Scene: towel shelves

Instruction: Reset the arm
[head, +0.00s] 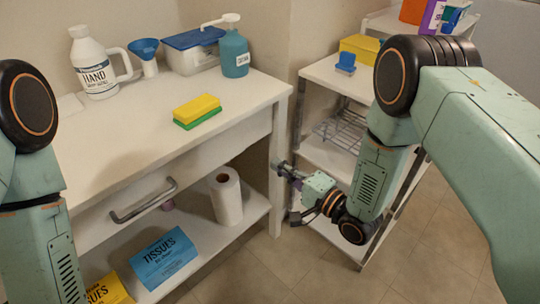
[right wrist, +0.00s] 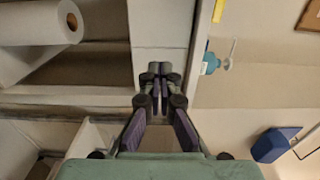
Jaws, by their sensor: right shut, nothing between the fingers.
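My right arm reaches down from the right in the head view. Its gripper (head: 281,166) is beside the front right leg of the white table, near the gap to the white shelf cart. In the right wrist view the fingers of the right gripper (right wrist: 160,72) come together at their tips, with nothing held between them. My left arm shows at the left edge of the head view, but its gripper is out of the picture.
The white table (head: 140,135) holds a hand soap jug (head: 97,70), a blue funnel (head: 146,52), a teal bottle (head: 234,55) and a sponge (head: 197,108). A paper towel roll (head: 226,195) and tissue boxes (head: 163,259) are on its lower shelf. A white cart (head: 322,72) stands right.

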